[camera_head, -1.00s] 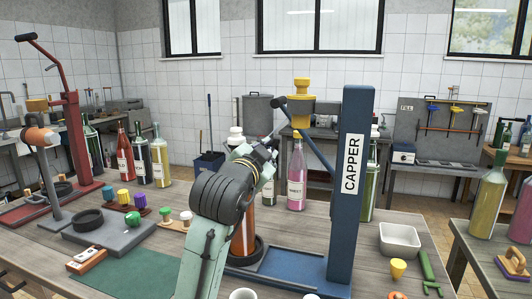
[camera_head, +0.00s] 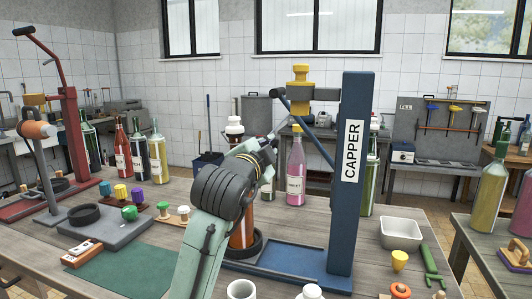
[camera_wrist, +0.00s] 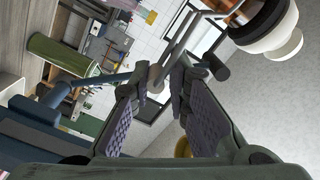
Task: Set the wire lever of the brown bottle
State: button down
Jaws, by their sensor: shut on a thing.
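The brown bottle (camera_head: 240,232) stands upright in a dark ring on the bench, with a white stopper (camera_head: 234,125) at its top. My gripper (camera_head: 266,152) is beside its neck, on the right, and partly hides it. In the wrist view the bottle's coppery neck (camera_wrist: 232,8) and white stopper (camera_wrist: 268,30) show at the top right. The grey wire lever (camera_wrist: 186,38) runs from the neck toward my fingertips (camera_wrist: 168,82). My gripper is shut on the wire lever; the exact contact is hard to see.
The blue capper (camera_head: 347,180) stands close to the right of the bottle. A pink bottle (camera_head: 296,175) is behind. The green mat (camera_head: 122,272) is clear.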

jog(key=shift+w+a+f+m+b, duration=0.15)
jog(key=shift+a+f+m+b, duration=0.15)
jog(key=shift+f+m+b, duration=1.1)
jog(key=shift+w+a+f+m+b, duration=0.1)
jog(key=shift+a+f+m+b, duration=0.25)
jog(key=shift+m+b, duration=1.15)
jog(key=shift+w+a+f+m+b, duration=0.2)
jog(key=shift+f+m+b, duration=0.55)
jog(key=shift+m, duration=1.55)
jog(key=shift+a+f, duration=0.1)
jog(key=shift+f, duration=0.1)
jog(key=c, duration=1.8)
grip_release()
jog(key=shift+o, duration=0.7)
jog(key=shift+s+r, duration=0.1)
jog(key=shift+s, duration=0.1)
jog(key=v, duration=1.1)
jog(key=shift+s+a, duration=0.15)
jog(key=shift+s, duration=0.25)
